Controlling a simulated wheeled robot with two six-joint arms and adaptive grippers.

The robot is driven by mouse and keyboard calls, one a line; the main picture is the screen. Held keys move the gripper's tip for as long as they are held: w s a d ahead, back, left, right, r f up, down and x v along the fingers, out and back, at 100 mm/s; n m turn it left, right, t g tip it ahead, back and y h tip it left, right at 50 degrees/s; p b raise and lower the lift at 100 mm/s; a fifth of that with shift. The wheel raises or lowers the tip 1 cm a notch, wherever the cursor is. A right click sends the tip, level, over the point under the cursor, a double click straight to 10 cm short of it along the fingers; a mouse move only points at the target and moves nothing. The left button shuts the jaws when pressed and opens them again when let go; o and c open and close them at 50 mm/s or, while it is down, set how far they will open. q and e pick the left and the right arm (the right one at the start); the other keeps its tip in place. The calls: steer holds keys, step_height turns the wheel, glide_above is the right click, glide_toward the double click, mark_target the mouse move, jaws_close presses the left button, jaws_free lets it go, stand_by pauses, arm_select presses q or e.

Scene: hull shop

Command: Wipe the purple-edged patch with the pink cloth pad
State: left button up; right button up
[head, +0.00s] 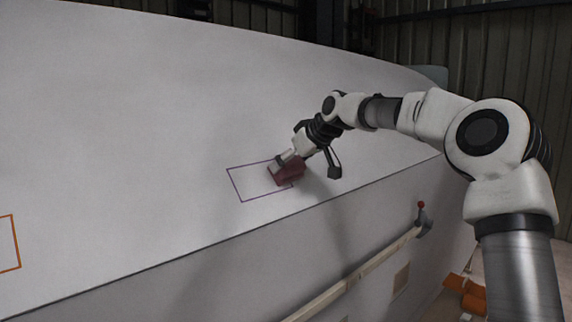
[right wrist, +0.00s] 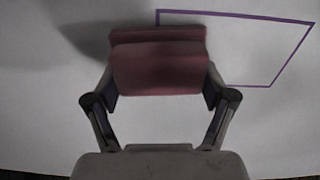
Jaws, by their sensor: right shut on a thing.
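The pink cloth pad (head: 287,173) is at the right part of the purple-edged patch (head: 250,180) on the white hull, covering its right edge. In the right wrist view the pad (right wrist: 158,68) sits between the fingers, and the purple outline (right wrist: 240,15) runs behind it and to its right. My right gripper (head: 281,162) is shut on the pad. The pad is close to the hull surface; I cannot tell for sure whether it touches. Part of the patch is hidden by the pad. My left gripper is not in view.
An orange-edged patch (head: 9,244) is at the far left on the hull (head: 120,100). A dark seam runs below the purple patch. Lower down is a pale rail (head: 350,274) and a red-knobbed fitting (head: 421,212). Orange items (head: 465,290) lie at lower right.

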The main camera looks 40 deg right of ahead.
mark_target(232, 180)
steer(key=a+b, duration=0.1)
steer(key=a, duration=0.1)
steer(key=shift+s+a, duration=0.1)
steer(key=shift+a, duration=0.65)
steer(key=shift+s+a+f, duration=0.1)
steer(key=shift+a, duration=0.5)
steer(key=shift+s+a+b, duration=0.1)
steer(key=shift+a+b, duration=0.45)
steer(key=shift+a, duration=1.8)
steer(key=shift+s+a+b, duration=0.15)
steer(key=shift+a+b, duration=0.1)
steer(key=shift+a, duration=1.1)
steer(key=shift+s+a+b, duration=0.1)
steer(key=shift+a+b, duration=0.15)
steer(key=shift+a, duration=1.25)
steer(key=o, duration=0.3)
steer(key=c, duration=0.3)
steer(key=shift+r, duration=0.2)
